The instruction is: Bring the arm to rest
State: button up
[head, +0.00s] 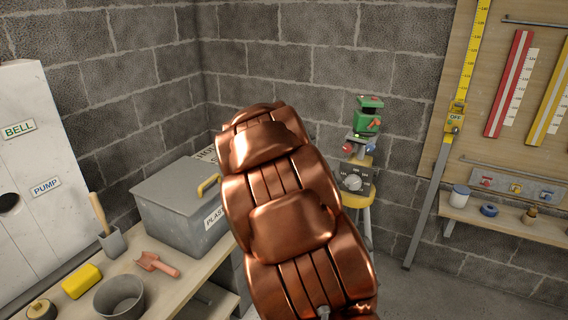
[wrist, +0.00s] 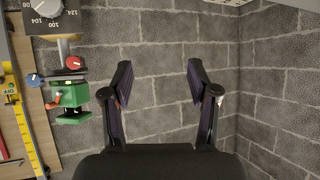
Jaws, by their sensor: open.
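My copper-coloured arm (head: 292,225) rises through the middle of the head view, leaning up and to the left. My gripper (wrist: 158,75) shows in the wrist view with its two dark fingers spread wide and nothing between them. Behind the fingers is only grey block wall. In the head view the gripper is hidden behind the arm.
A workbench (head: 185,287) at left bears a grey lidded box (head: 178,208), a pot (head: 119,298), a red scoop (head: 157,264) and a yellow block (head: 81,281). A green device (head: 368,115) stands above a dial box (head: 354,179) on a yellow stool (head: 357,201). A shelf (head: 510,223) is at right.

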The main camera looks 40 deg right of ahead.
dwell(0.5)
jog(key=s+a+r+n+g+y+p, duration=0.1)
jog(key=s+a+y+p, duration=0.1)
jog(key=a, duration=0.6)
jog(key=s+a+r+n+y+p, duration=0.1)
jog(key=s+a+n+y, duration=0.1)
jog(key=a, duration=0.5)
jog(key=s+a+r+n+g+y+p, duration=0.1)
jog(key=s+a+n+g+y+p, duration=0.3)
jog(key=s+a, duration=1.5)
jog(key=shift+s+a+r+g+p, duration=0.35)
jog(key=shift+a+g+p, duration=0.15)
jog(key=shift+a+g, duration=0.1)
jog(key=s+a+n+g, duration=0.1)
jog(key=s, duration=0.3)
jog(key=s+a+r+n+g+p, duration=0.1)
jog(key=s, duration=0.4)
jog(key=s+a+n+g+p, duration=0.1)
jog(key=s, duration=0.4)
jog(key=shift+a+r+g, duration=0.25)
jog(key=shift+r+g, duration=0.05)
